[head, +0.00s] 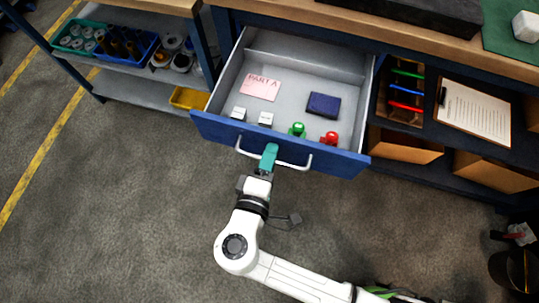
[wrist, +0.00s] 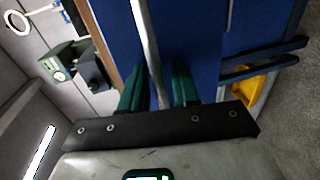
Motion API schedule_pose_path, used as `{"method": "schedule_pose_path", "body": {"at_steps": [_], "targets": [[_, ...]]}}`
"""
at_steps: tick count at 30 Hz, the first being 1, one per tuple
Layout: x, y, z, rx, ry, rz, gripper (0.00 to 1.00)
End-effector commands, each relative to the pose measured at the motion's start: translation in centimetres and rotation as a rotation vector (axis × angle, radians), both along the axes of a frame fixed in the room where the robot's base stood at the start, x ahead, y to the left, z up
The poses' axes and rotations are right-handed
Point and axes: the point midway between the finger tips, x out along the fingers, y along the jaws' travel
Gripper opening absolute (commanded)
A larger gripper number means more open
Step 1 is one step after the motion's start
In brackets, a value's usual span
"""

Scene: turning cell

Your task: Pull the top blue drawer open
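The top blue drawer (head: 345,163) is pulled far out of the bench in the head view, its inside in plain sight. Its pale bar handle (head: 293,165) runs along the front. My gripper (head: 268,158) is at the left part of this handle, with the teal fingers over it. In the wrist view the handle (wrist: 146,35) passes between the two green fingers of my gripper (wrist: 160,80), with the blue drawer front (wrist: 195,40) behind it.
In the drawer lie a pink note (head: 261,87), a dark blue box (head: 323,105), green (head: 297,130) and red (head: 330,138) pieces and two small white blocks. A shelf with a clipboard (head: 474,110) is right. A yellow bin (head: 188,98) stands left.

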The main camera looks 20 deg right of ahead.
Motion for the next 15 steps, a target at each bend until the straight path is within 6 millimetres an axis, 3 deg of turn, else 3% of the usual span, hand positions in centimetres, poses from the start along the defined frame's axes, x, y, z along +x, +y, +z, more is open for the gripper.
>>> {"method": "schedule_pose_path", "body": {"at_steps": [8,15], "targets": [[-0.3,0.3,0.1,0.001,-0.002,0.002,0.30],[-3.1,2.4,0.8,0.001,-0.001,0.004,0.30]]}}
